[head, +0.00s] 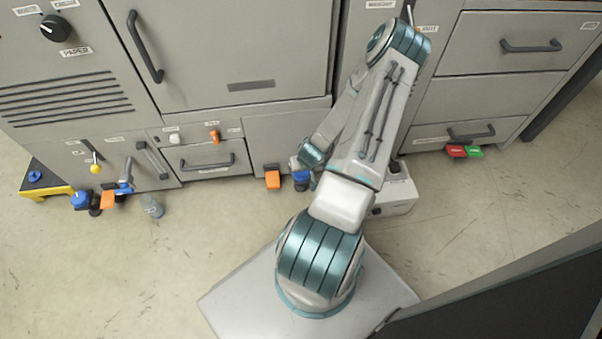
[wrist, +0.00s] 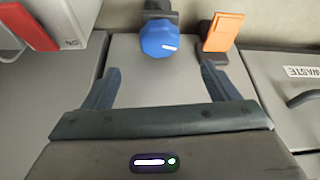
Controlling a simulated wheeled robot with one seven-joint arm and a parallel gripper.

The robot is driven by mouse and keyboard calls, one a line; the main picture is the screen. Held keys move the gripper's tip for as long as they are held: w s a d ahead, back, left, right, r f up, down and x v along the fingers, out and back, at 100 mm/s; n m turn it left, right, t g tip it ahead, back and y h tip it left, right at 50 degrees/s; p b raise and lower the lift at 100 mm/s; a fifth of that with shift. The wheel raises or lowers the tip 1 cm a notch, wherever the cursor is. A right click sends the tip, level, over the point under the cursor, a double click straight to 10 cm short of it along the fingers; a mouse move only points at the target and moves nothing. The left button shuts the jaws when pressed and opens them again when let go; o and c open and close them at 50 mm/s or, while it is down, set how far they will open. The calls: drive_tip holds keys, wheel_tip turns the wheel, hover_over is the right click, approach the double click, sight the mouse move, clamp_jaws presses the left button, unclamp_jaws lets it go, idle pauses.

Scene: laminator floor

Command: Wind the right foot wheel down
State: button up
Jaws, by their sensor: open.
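The right foot wheel is a blue knob (wrist: 160,39) with a white mark, at the top middle of the wrist view. In the head view it shows low at the cabinet base (head: 301,177), partly covered by my arm. An orange tab (wrist: 222,33) is beside it, also seen in the head view (head: 272,179). My gripper (wrist: 160,73) is open and empty. Its two fingers point toward the wheel, one on each side of its line, and the wheel appears beyond the fingertips, not between them. In the head view my gripper is mostly hidden by my arm.
A second blue wheel (head: 80,200) and orange tab (head: 107,199) are at the left foot. A white box (head: 396,192) stands on the floor right of my arm. Red (head: 456,151) and green (head: 475,151) pedals are farther right. A grey bottle-like object (head: 152,206) is on the floor.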

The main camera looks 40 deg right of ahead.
sight(301, 173)
drive_tip(key=b+x, duration=0.4)
drive_tip(key=x, duration=0.6)
drive_tip(key=shift+w+f, duration=0.15)
drive_tip(key=shift+f, duration=0.1)
drive_tip(key=c, duration=1)
